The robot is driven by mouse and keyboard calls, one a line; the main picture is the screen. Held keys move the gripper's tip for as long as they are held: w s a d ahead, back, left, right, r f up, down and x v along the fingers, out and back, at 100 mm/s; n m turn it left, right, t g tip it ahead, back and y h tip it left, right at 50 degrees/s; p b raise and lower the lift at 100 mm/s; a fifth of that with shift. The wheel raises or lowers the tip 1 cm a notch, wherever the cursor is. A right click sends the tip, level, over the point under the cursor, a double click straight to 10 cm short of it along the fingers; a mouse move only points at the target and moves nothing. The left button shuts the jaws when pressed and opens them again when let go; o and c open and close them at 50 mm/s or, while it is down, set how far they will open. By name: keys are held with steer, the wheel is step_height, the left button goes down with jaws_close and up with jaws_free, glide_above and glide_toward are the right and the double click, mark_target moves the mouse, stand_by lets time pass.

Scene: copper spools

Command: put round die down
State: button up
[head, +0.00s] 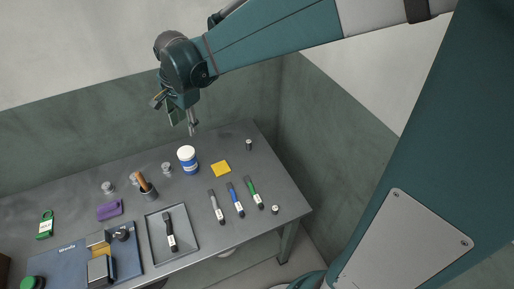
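My gripper (183,120) hangs above the back part of the grey table (250,185), pointing down, up and left of a white-lidded blue jar (188,162). Its fingers are small in the head view, and I cannot tell whether they hold anything. I cannot say for sure which thing is the round die. Grey metal round pieces stand at the back left (107,187) and near the jar (167,169).
A yellow square (221,169) and grey, blue and green handled tools (236,200) lie at the middle right. A tray (191,243) holds a black tool. The right back is mostly clear.

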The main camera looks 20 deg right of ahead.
steer(key=s+d+r+n+t, duration=0.2)
steer(key=s+d+n, duration=0.4)
steer(key=s, duration=0.6)
steer(key=s+d+r+n+t, duration=0.2)
steer(key=s+d+n, duration=0.4)
steer(key=s+d, duration=0.3)
steer(key=s, duration=0.4)
steer(key=shift+d+r+n+t+h, duration=0.15)
steer(key=shift+r+n+t+h, duration=0.15)
steer(key=shift+r+n, duration=0.1)
step_height(320, 180, down, 12)
steer(key=b, duration=1.1)
steer(key=shift+r+b, duration=0.25)
steer(key=shift+b, duration=0.05)
